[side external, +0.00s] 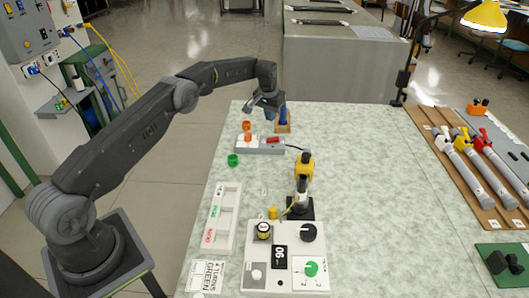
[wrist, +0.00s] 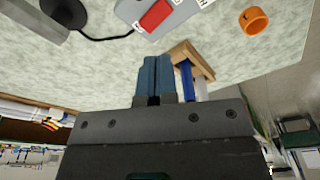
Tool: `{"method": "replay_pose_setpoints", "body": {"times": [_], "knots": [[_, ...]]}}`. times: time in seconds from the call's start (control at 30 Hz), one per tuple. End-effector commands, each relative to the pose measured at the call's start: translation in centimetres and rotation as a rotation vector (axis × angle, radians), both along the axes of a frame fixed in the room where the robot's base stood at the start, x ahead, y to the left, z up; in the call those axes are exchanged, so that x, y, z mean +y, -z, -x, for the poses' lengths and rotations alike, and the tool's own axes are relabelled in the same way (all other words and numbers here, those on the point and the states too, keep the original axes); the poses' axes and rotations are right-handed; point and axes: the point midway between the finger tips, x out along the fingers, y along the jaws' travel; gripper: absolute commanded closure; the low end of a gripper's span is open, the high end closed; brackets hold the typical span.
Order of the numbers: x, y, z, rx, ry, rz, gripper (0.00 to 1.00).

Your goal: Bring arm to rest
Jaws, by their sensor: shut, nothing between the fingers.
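My arm reaches over the far left part of the pale green table (side external: 345,150). My gripper (side external: 270,114) hangs near the far edge, beside a small wooden holder (side external: 288,128) with a blue rod (side external: 283,116) in it. In the wrist view my gripper's two blue fingers (wrist: 155,75) are together with nothing between them. The wooden holder (wrist: 203,62) and blue rod (wrist: 187,80) are just right of the fingers there; whether they touch cannot be told.
A grey device with a red button (side external: 272,140) stands close by, with an orange ring (wrist: 254,21) near it. A green ring (side external: 233,160), a white labelled tray (side external: 222,217), a yellow-black machine (side external: 304,170) and a control panel (side external: 285,262) are nearer. The table's right middle is clear.

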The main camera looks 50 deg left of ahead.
Motion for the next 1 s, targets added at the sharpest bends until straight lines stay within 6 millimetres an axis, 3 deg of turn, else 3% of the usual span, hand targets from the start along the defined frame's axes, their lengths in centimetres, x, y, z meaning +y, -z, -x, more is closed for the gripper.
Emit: {"method": "replay_pose_setpoints", "body": {"times": [0.13,0.27,0.4,0.6,0.8,1.0], "knots": [[-2.1,-5.9,0.8,-0.035,0.023,-0.01,1.0],[-4.6,-11.4,2.8,-0.063,0.047,-0.018,1.0],[-7.4,-16.6,6.1,-0.097,0.074,-0.026,1.0],[-11.2,-22.4,12.4,-0.146,0.112,-0.035,1.0],[-14.6,-25.8,20.2,-0.194,0.147,-0.04,1.0],[-17.3,-26.6,28.6,-0.243,0.185,-0.044,1.0]]}}
